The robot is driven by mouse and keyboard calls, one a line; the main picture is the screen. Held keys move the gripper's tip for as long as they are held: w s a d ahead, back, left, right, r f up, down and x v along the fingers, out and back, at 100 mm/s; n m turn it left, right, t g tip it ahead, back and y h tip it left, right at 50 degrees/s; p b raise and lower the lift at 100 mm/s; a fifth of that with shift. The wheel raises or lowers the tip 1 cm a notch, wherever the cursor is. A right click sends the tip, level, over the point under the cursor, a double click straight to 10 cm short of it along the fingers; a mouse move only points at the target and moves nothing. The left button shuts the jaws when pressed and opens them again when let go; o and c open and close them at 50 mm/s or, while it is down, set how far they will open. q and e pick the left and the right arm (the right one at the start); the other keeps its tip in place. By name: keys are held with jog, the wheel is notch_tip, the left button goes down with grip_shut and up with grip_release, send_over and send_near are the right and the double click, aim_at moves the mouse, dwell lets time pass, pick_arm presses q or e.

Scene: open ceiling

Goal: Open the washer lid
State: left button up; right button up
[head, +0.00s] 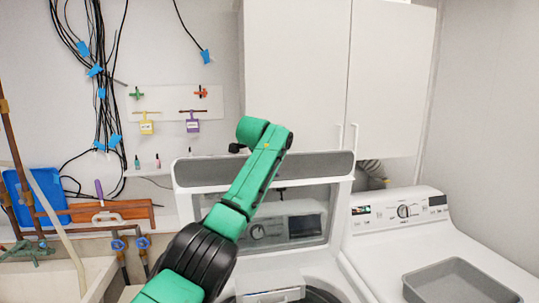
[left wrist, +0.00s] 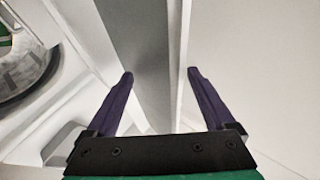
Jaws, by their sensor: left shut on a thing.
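The washer lid (head: 325,165) stands raised, nearly upright, in the middle of the head view, with a grey band along its top and a window below. My left arm reaches up across it, and its wrist end is at the lid's upper edge. The fingers are hidden in the head view. The washer's drum opening (left wrist: 22,75) shows at upper left there. My right gripper is not in view.
White cabinets (head: 295,75) hang above and behind the lid. A second white machine (head: 400,245) with a grey tray (head: 460,283) stands to the right. A sink (head: 60,280), valves and wooden tools are at the left. Cables hang on the wall.

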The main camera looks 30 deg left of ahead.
pick_arm(q)
jog(key=b, duration=0.2)
jog(key=shift+s+a+f+b, duration=0.25)
jog(key=shift+f+b, duration=0.1)
jog(key=shift+b, duration=0.05)
jog(key=b+v, duration=0.5)
jog(key=v, duration=0.9)
jog(key=shift+d+r+b, duration=0.25)
jog(key=shift+r+b, duration=0.15)
